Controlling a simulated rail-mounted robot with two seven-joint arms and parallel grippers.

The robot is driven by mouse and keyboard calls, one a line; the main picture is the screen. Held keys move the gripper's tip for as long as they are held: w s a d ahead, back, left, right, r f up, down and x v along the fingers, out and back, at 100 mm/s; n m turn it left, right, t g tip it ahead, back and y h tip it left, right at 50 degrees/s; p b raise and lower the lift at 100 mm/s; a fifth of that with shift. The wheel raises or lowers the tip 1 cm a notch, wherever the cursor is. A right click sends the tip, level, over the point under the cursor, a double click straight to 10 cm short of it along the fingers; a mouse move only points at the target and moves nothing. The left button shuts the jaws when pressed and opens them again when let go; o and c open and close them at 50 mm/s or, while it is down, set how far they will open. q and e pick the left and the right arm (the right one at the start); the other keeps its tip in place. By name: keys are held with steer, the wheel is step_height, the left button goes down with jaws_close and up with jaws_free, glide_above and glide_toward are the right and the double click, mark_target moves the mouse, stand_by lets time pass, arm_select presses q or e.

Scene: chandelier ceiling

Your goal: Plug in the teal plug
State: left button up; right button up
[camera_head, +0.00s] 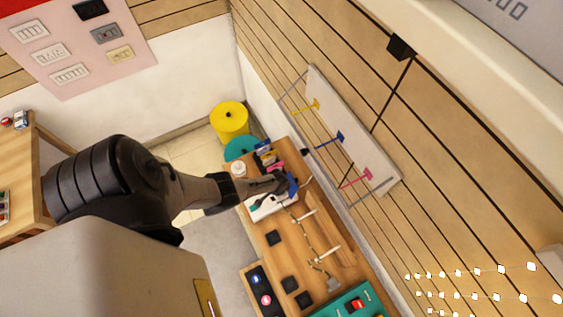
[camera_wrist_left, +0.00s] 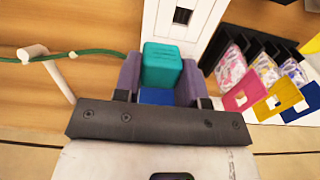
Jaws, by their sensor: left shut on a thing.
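The teal plug (camera_wrist_left: 161,66) is a small block seen close up in the left wrist view, between the purple fingers of my left gripper (camera_wrist_left: 160,78). The gripper is shut on it, and a blue part shows just below it. A green cord (camera_wrist_left: 90,53) runs off to the left. A white socket strip (camera_wrist_left: 208,14) with a dark slot (camera_wrist_left: 181,15) lies right beyond the plug. Whether plug and strip touch cannot be told. In the head view my left gripper (camera_head: 286,186) is over the white strip (camera_head: 271,208); its arm hides part of the bench.
White pegs (camera_wrist_left: 61,75) hold the cord on the wooden bench (camera_head: 262,222). A black rack (camera_wrist_left: 250,50) with packets and pink, yellow and blue tags (camera_wrist_left: 270,100) stands right of the strip. A wall board (camera_head: 335,120) rises behind the bench. Dark square blocks (camera_head: 273,238) lie in front.

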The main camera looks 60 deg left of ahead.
arm_select(q)
steer(key=shift+s+a+r+p, duration=0.25)
steer(key=shift+s+a+r, duration=0.1)
steer(key=shift+a, duration=0.3)
steer(key=shift+s+a+r+p, duration=0.25)
steer(key=shift+a+r, duration=0.1)
steer(key=shift+a, duration=0.3)
steer(key=shift+f, duration=0.15)
steer(key=shift+a+f+b, duration=0.2)
steer(key=shift+f+b, duration=2.75)
steer(key=shift+b, duration=0.15)
steer(key=shift+f, duration=0.1)
